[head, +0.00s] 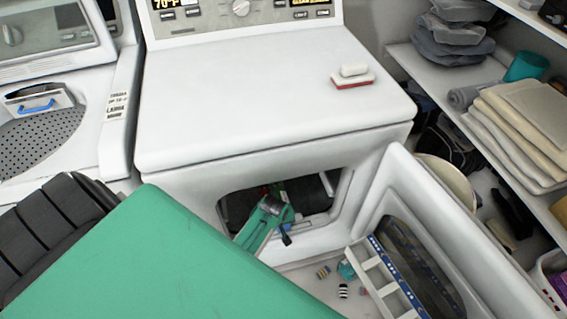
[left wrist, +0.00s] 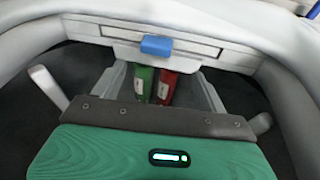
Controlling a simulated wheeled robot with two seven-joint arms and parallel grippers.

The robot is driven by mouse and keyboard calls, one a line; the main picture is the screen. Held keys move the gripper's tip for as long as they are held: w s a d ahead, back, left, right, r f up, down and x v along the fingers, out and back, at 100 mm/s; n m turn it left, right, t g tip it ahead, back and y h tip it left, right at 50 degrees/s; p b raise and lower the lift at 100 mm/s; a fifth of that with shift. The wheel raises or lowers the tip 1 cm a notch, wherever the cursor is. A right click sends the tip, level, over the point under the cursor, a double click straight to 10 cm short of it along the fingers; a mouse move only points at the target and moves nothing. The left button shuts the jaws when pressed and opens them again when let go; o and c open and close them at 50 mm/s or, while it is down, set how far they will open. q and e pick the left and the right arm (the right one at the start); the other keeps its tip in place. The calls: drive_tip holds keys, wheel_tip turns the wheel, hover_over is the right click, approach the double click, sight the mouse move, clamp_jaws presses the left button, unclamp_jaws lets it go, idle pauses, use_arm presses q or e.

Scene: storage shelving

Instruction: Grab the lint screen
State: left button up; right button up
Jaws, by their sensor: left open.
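A pale flat strip with a blue handle, seemingly the lint screen (left wrist: 157,45), lies along the far lip of the dryer opening in the left wrist view. My left gripper (left wrist: 155,105) is open, with one pale finger at each side and the blue handle ahead, apart from both fingers. In the head view my left gripper (head: 280,222) reaches into the open dryer (head: 270,100); the lint screen is not clear there. My right gripper is not in view.
The dryer door (head: 430,215) stands open at the right. Green (left wrist: 143,82) and red (left wrist: 165,87) labelled items sit inside. A washer (head: 60,75) is at the left, with another blue handle (head: 38,106). Shelves (head: 480,130) hold folded towels. Small items lie by the door.

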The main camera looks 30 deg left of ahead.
sight(284, 227)
use_arm(q)
drive_tip(key=x, duration=0.2)
drive_tip(key=b+x, duration=0.1)
drive_tip(key=x, duration=0.4)
drive_tip(key=shift+w+d+f+b, duration=0.15)
drive_tip(key=shift+d+b, duration=0.2)
drive_tip(key=shift+w+f, duration=0.15)
drive_tip(key=shift+f, duration=0.25)
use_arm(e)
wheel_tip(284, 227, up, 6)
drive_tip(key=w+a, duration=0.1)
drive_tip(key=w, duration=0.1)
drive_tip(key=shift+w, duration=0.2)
use_arm(q)
drive_tip(key=shift+c, duration=0.4)
drive_tip(key=c, duration=1.3)
drive_tip(key=shift+a+r, duration=0.1)
drive_tip(key=shift+r, duration=0.1)
